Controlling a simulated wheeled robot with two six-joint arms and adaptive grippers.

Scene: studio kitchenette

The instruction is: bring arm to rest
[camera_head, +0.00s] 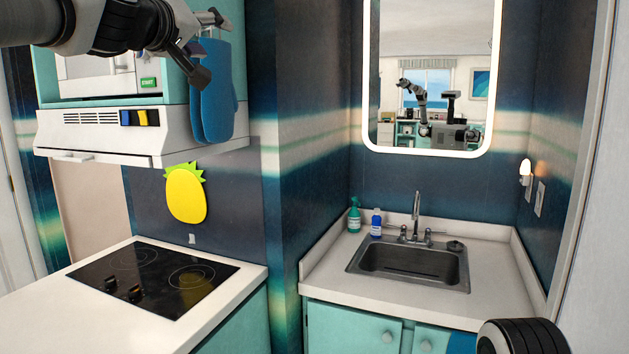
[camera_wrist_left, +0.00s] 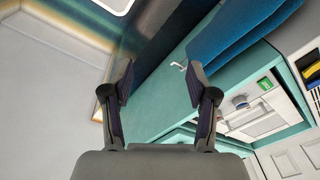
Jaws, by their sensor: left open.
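My left arm comes in from the upper left in the head view. Its gripper (camera_head: 204,48) is raised in front of the microwave and the blue oven mitt. In the left wrist view the two fingers of the left gripper (camera_wrist_left: 159,84) stand apart with nothing between them. A black rounded part at the bottom right of the head view looks like part of my right arm. My right gripper is not in view.
Below are a black cooktop (camera_head: 152,276) and a yellow pineapple-shaped board (camera_head: 186,198). A sink (camera_head: 412,262) with two bottles stands right, under a mirror (camera_head: 432,75).

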